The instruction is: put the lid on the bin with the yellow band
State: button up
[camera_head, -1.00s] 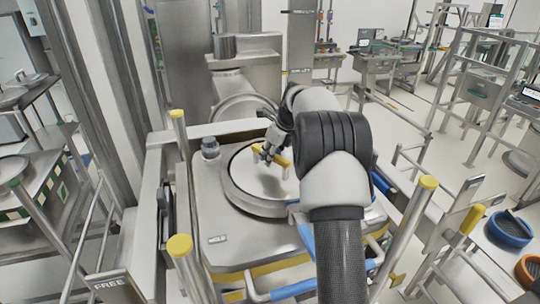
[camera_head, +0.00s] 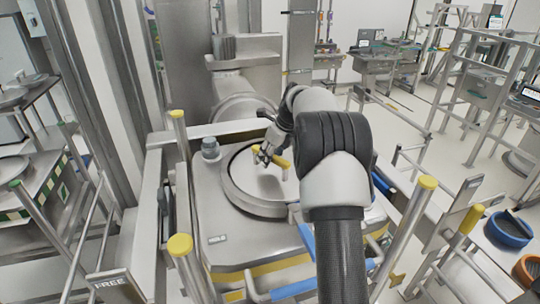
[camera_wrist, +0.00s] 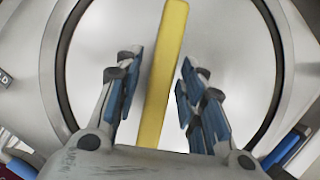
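The bin (camera_head: 225,242) is a grey metal box with a yellow band (camera_head: 265,268) low on its front and a round rimmed opening on top. The lid (camera_head: 250,178), a pale disc with a yellow bar handle (camera_head: 283,162), lies within the round rim; a dark ring runs around it in the wrist view. Whether it is fully seated I cannot tell. My gripper (camera_head: 268,155) is over the lid. In the wrist view my gripper (camera_wrist: 160,95) is open, its blue-padded fingers on either side of the yellow handle (camera_wrist: 162,75), with gaps on both sides.
Yellow-capped posts (camera_head: 180,246) and rails surround the bin, with another post (camera_head: 427,183) at right. A grey knob (camera_head: 210,148) stands on the bin top. A striped table (camera_head: 50,190) is at left; blue and orange round containers (camera_head: 509,229) are at lower right.

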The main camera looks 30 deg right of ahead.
jog(key=shift+o, duration=0.3)
jog(key=shift+f, duration=0.15)
jog(key=shift+s+f, duration=0.1)
jog(key=shift+f, duration=0.05)
jog(key=v, duration=1.2)
jog(key=shift+r, duration=0.2)
